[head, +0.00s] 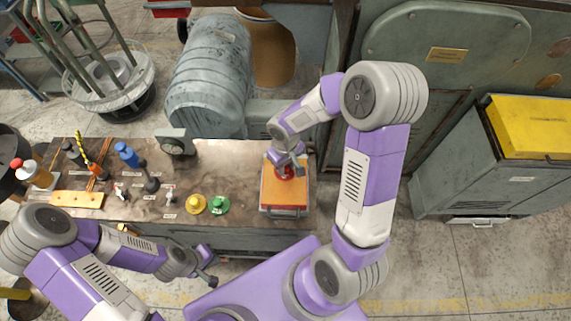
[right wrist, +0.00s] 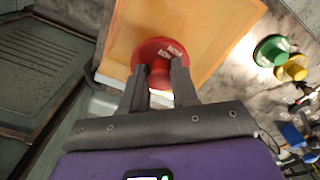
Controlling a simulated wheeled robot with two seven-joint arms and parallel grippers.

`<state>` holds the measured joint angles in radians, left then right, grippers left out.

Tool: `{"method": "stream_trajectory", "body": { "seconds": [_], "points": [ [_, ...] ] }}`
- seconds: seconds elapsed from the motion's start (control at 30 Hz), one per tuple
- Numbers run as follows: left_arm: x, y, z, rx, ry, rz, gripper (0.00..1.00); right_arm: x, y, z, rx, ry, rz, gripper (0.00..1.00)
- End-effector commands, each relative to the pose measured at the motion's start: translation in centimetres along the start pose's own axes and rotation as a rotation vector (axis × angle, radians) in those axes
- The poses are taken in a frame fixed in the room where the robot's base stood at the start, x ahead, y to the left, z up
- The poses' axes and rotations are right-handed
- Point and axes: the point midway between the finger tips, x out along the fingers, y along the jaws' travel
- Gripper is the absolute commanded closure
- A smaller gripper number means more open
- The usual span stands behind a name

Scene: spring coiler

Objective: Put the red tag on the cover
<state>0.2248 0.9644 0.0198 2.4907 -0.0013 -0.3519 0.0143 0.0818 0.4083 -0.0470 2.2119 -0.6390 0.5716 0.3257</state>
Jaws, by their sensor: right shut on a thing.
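The red tag (head: 285,172) is a round disc with a raised knob and pale lettering. My right gripper (head: 287,162) is shut on its knob; in the right wrist view the two fingers (right wrist: 160,85) flank the knob of the tag (right wrist: 162,52). The disc lies over the far part of the orange cover (head: 284,195), roughly parallel to its top. I cannot tell whether it touches. The cover (right wrist: 205,25) also fills the top of the right wrist view. My left gripper (head: 208,266) is empty in front of the bench, its fingers apart.
A yellow tag (head: 196,204) and a green tag (head: 218,204) lie on the bench (head: 235,165) left of the cover. Blue-handled and striped tools, small labelled parts and bottles (head: 38,175) stand further left. A grey machine drum (head: 210,75) rises behind the bench.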

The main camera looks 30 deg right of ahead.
Motion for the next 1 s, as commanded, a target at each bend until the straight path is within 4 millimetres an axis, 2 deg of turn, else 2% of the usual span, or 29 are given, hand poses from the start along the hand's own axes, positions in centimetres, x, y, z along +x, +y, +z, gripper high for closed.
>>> {"method": "stream_trajectory", "body": {
  "seconds": [0.03,0.07,0.2,0.27,0.57,1.0],
  "points": [
    [0.1,0.0,0.0,0.0,0.0,0.0,1.0,0.1,0.0,0.0,0.0,0.0,0.0,1.0],
    [0.1,0.0,0.0,0.0,0.0,0.0,1.0,0.1,0.0,0.0,0.0,0.0,0.0,0.7],
    [0.1,0.0,0.0,0.0,0.0,0.0,1.0,0.1,0.0,0.0,0.0,0.0,0.0,0.48],
    [0.1,0.0,0.0,0.0,0.0,0.0,1.0,0.1,0.0,0.0,0.0,0.0,0.0,0.41],
    [0.0,0.0,0.0,0.0,0.0,0.0,1.0,-0.2,0.0,0.0,0.0,0.001,0.0,0.41],
    [-1.1,0.4,0.1,0.0,0.0,0.0,1.0,-6.6,0.0,-0.1,-0.001,0.003,0.001,0.41]
  ]
}}
